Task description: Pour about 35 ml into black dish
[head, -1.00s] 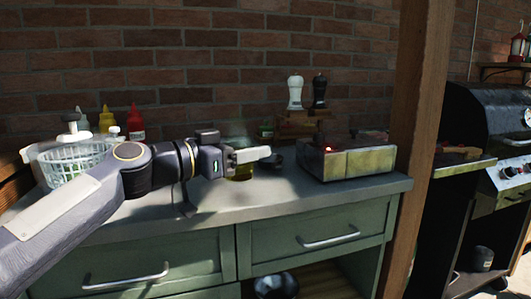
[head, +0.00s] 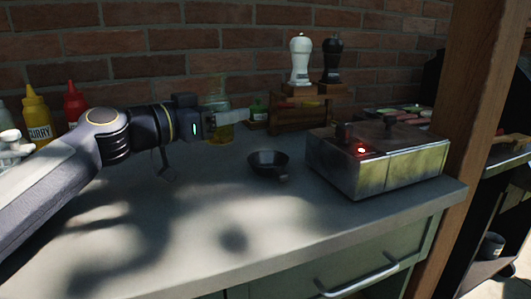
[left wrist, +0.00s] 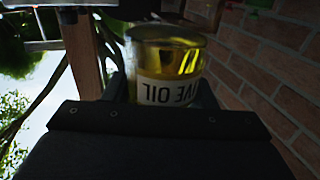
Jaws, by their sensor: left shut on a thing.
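My left gripper (head: 222,118) is shut on a clear glass bottle of yellow olive oil (head: 221,134), near the back of the counter. The small black dish (head: 268,162) stands on the counter to the right of and nearer than the bottle. Its inside looks dark. My right gripper is not in view.
A metal burner box (head: 375,160) with a red light stands right of the dish. White and black mills (head: 300,60) stand on a wooden rack behind. Yellow (head: 38,115) and red (head: 74,103) sauce bottles are at the left. The counter front (head: 200,235) is clear.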

